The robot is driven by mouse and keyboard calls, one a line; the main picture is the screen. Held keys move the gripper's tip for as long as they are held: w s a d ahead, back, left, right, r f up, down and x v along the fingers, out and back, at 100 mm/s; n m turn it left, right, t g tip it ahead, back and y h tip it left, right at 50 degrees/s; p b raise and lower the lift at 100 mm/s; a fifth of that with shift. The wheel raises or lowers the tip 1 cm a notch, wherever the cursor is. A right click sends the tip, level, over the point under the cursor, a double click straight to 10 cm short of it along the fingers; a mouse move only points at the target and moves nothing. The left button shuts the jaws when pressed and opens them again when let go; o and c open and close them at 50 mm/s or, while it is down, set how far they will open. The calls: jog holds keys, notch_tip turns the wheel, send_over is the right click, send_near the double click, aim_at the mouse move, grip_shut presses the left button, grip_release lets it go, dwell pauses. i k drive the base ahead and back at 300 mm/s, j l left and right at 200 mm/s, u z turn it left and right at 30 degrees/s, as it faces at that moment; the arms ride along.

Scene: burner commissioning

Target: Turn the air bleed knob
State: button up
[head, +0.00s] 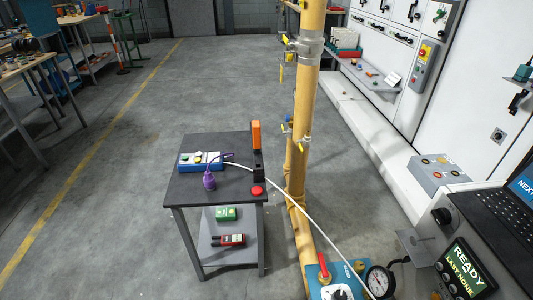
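A blue block (315,288) stands at the bottom edge of the head view, at the foot of the yellow pipe. My gripper is not in view.
A yellow vertical pipe (304,110) with valves rises behind the block. A pressure gauge (379,281) and a display reading "READY" (464,268) are to the right. A dark table (225,188) with instruments stands left. A white hose crosses towards the gauge.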

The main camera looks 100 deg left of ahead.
aim_at(359, 265)
jog(key=u, duration=1.05)
jog(key=j+u, duration=0.2)
jog(key=u, duration=0.2)
jog(key=j+u, duration=0.2)
jog(key=u, duration=0.15)
jog(key=i+j+u, duration=0.1)
jog(key=u, duration=0.3)
jog(key=j+u, duration=0.25)
jog(key=u, duration=0.15)
jog(key=i+j, duration=0.2)
jog(key=i+l+z, duration=0.65)
jog(key=l+z, duration=0.2)
